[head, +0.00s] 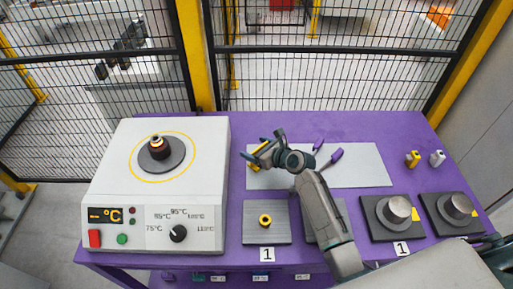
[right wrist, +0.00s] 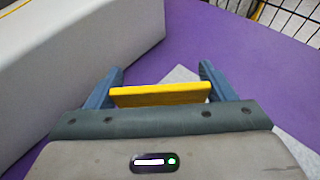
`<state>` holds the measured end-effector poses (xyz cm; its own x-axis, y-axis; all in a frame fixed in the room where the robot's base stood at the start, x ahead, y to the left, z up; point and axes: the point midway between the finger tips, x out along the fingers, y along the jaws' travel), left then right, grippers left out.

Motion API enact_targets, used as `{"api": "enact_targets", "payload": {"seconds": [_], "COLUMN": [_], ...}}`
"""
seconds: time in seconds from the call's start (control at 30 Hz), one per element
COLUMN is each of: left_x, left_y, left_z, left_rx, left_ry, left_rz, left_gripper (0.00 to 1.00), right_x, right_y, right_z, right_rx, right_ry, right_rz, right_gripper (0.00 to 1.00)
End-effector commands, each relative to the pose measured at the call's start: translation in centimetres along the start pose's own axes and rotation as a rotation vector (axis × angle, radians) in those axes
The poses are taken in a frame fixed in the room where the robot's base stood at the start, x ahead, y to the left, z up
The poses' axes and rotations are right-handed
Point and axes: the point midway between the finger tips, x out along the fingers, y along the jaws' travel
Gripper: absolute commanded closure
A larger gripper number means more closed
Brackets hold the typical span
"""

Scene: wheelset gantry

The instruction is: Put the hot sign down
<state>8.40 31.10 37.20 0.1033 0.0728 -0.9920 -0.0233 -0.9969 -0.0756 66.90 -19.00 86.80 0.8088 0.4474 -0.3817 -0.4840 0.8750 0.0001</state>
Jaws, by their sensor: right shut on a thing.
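The hot sign (head: 254,162) is a small yellow plate, seen nearly edge-on in the right wrist view (right wrist: 160,95). My right gripper (head: 264,149) is shut on it; the sign spans the space between the two blue-grey fingers (right wrist: 160,82). In the head view the gripper and sign are at the left end of the grey plate (head: 365,166) on the purple table. The fingers partly hide the sign and its face cannot be read. I cannot tell whether its lower edge touches the plate. My left gripper is not in view.
A white heater (head: 205,150) with a dial and temperature display stands left of the gripper, a dark cone part on top. Purple-handled tools (head: 336,156) lie on the grey plate. A square pad with a ring (head: 265,220) and metal blocks (head: 397,209) stand in front. A mesh fence closes the back.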

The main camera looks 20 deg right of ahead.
Motion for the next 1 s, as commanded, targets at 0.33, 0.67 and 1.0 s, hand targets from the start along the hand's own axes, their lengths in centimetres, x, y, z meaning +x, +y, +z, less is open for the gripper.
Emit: {"api": "enact_targets", "payload": {"seconds": [0.33, 0.67, 1.0], "left_x": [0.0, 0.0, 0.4], "left_y": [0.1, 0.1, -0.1], "left_z": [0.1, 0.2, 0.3], "left_rx": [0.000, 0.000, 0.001], "left_ry": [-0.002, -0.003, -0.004], "left_rz": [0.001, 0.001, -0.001], "left_gripper": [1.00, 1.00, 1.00], "right_x": [0.1, 0.0, -5.3], "right_y": [0.0, 0.0, -0.1], "right_z": [-0.2, -0.1, -0.2], "right_rx": [0.000, 0.000, -0.005], "right_ry": [0.001, 0.000, 0.002], "right_rz": [0.000, 0.000, -0.002], "right_gripper": [0.06, 0.02, 0.02]}}
